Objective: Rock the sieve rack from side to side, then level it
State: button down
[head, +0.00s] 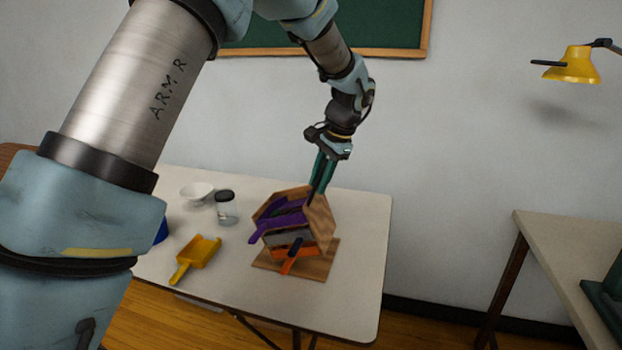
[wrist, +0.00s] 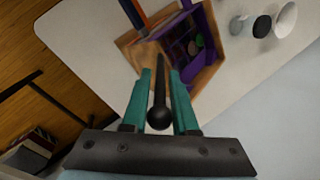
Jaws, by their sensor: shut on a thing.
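The sieve rack (head: 319,219) is a wooden frame with angled sides, standing on a flat wooden base board (head: 318,267) on the white table. It holds a purple sieve (head: 278,218), a grey layer below it and an orange one at the bottom. The rack looks tilted on its base. My gripper (head: 319,184) is at the rack's upper right, fingers pointing down. In the wrist view the teal fingers of my gripper (wrist: 160,88) are shut on a dark ball-ended handle (wrist: 159,115) at the rack (wrist: 206,72). The handle's joint with the rack is hidden.
A yellow scoop (head: 199,255) lies left of the rack. A blue thing (head: 161,230) is partly hidden by my arm. The table right of the rack is clear. A yellow lamp (head: 573,66) hangs far right.

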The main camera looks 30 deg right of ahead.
jog(key=s+d+f+t+y+b, duration=0.3)
jog(key=f+y, duration=0.1)
jog(key=f, duration=0.3)
jog(key=s+d+f+t+y+b, duration=0.3)
jog(key=s+d+f+t+b, duration=0.1)
jog(key=f, duration=0.2)
jog(key=shift+d+f+m+t+y, duration=0.25)
jog(key=shift+f+m+t+y, duration=0.05)
jog(key=shift+f+y, duration=0.1)
dwell(0.5)
jog(key=shift+f, duration=0.1)
dwell(0.4)
jog(key=c, duration=0.9)
grip_release()
jog(key=shift+b+v, duration=1.45)
jog(key=shift+v, duration=3.95)
